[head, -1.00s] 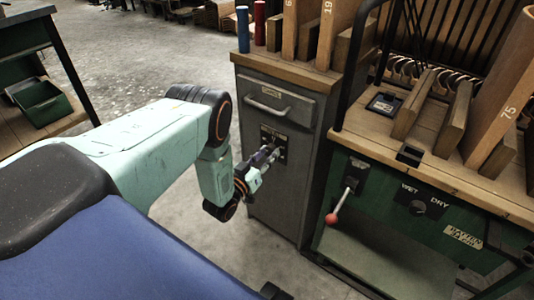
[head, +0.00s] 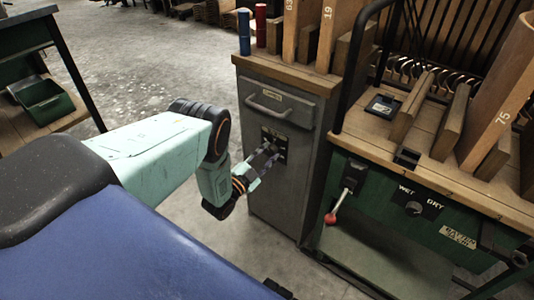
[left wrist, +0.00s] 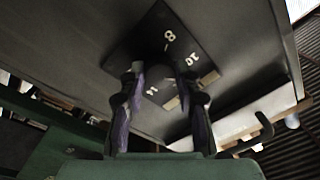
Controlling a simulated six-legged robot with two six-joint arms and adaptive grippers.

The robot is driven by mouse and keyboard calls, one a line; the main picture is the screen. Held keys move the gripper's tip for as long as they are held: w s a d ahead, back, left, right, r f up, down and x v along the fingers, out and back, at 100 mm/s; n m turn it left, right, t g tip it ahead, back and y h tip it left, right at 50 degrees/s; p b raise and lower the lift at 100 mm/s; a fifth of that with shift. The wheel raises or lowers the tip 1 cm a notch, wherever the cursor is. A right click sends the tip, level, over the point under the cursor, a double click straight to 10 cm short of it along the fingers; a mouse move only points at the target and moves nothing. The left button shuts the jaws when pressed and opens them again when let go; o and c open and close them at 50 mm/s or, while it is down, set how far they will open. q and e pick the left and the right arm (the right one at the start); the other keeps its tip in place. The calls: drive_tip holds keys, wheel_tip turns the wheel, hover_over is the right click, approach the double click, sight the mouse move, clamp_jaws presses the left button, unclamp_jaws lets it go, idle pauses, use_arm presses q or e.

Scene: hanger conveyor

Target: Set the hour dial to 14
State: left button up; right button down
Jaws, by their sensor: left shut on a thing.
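The hour dial's dark plate (head: 281,153) is on the front of the grey cabinet, below its drawer. My left gripper (head: 270,153) reaches it from the left and is shut on the dial's knob, which the fingers mostly hide. In the left wrist view the dial plate (left wrist: 160,38) shows pale numbers, among them 8 and 10; another by the fingers is hard to read. The gripper's two fingers (left wrist: 159,92) stand on either side of the dial's middle. The knob's pointer cannot be made out. My right gripper is not in view.
The grey cabinet (head: 300,195) has a drawer handle (head: 266,107) above the dial. To the right stands a green bench with a red-knobbed lever (head: 331,218) and a WET/DRY switch (head: 414,208). A blue cylinder (head: 244,32) stands on the cabinet top. Open floor lies left.

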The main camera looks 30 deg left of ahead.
use_arm(q)
drive_tip(key=m+p, duration=0.1)
drive_tip(key=m, duration=0.4)
drive_tip(key=shift+h, duration=0.3)
drive_tip(key=m+p, duration=0.1)
drive_tip(key=m, duration=0.3)
drive_tip(key=shift+a+r+m, duration=0.1)
drive_tip(key=shift+m, duration=0.3)
drive_tip(key=m+p, duration=0.1)
drive_tip(key=m, duration=0.1)
drive_tip(key=m+p, duration=0.1)
drive_tip(key=m, duration=0.2)
drive_tip(key=shift+r+m+g+h, duration=0.1)
drive_tip(key=shift+m+g+h, duration=0.2)
drive_tip(key=shift+g, duration=0.1)
drive_tip(key=m+p, duration=0.1)
drive_tip(key=m, duration=0.3)
drive_tip(key=shift+m, duration=0.3)
drive_tip(key=o, duration=1.2)
drive_tip(key=shift+c, duration=0.2)
drive_tip(key=s+a, duration=0.1)
drive_tip(key=s, duration=1.1)
drive_tip(key=shift+a, duration=0.4)
